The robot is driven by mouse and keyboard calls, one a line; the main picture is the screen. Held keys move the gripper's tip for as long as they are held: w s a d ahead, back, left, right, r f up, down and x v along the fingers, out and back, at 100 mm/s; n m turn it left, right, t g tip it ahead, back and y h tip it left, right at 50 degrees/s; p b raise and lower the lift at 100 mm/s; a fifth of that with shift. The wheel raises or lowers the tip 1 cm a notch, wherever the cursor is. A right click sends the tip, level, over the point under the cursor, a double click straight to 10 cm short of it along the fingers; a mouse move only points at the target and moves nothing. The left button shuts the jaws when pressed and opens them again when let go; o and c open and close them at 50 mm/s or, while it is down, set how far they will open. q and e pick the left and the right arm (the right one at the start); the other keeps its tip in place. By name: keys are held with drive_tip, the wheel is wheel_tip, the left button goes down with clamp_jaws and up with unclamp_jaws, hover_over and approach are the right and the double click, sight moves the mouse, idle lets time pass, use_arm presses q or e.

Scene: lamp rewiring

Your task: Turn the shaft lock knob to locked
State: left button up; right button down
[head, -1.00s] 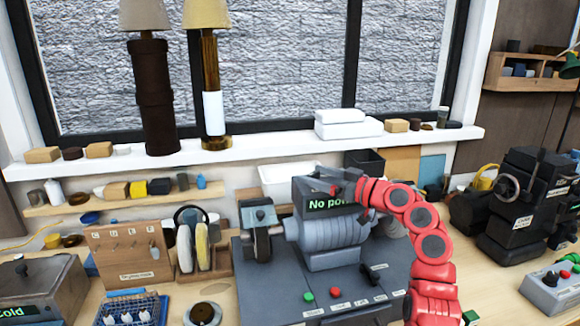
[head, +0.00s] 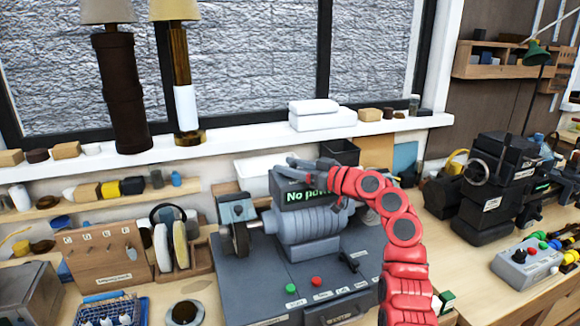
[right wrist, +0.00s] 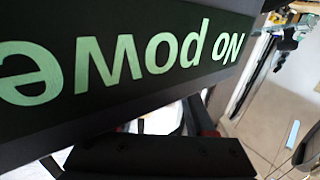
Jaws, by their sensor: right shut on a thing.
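The grey lathe-like machine (head: 308,226) stands on a dark base on the bench. Its black display (head: 306,196) reads "No power", and the same text fills the top of the right wrist view (right wrist: 120,70). My right gripper (head: 296,163) is at the display's upper edge, reached by the red arm from the right. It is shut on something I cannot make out. A black lever-like knob (head: 349,262) sits on the right of the base, apart from the gripper. I cannot identify the shaft lock knob for certain. My left gripper is not in view.
A green button (head: 291,289) and a red button (head: 317,281) are on the base's front. A wooden rack (head: 106,250) stands left, and a black machine (head: 490,190) and a grey control box (head: 524,264) stand right. Lamps line the sill (head: 230,136).

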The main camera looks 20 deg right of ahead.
drive_tip(key=shift+t+h, duration=0.3)
drive_tip(key=shift+h, duration=0.1)
drive_tip(key=shift+a+m+t+h, duration=0.15)
drive_tip(key=shift+m+t+h, duration=0.45)
drive_tip(key=shift+m+h, duration=0.5)
drive_tip(key=m+t+h, duration=0.1)
drive_tip(key=h, duration=0.1)
drive_tip(key=m+t+h+p, duration=0.1)
drive_tip(key=m+h, duration=0.1)
drive_tip(key=h, duration=0.1)
drive_tip(key=shift+r+m, duration=0.15)
drive_tip(key=shift+m, duration=0.15)
drive_tip(key=shift+m+h+p, duration=0.45)
drive_tip(key=shift+m+h, duration=0.35)
drive_tip(key=shift+h, duration=0.6)
drive_tip(key=shift+d, duration=0.2)
drive_tip(key=shift+c, duration=1.2)
unclamp_jaws()
drive_tip(key=shift+f, duration=0.2)
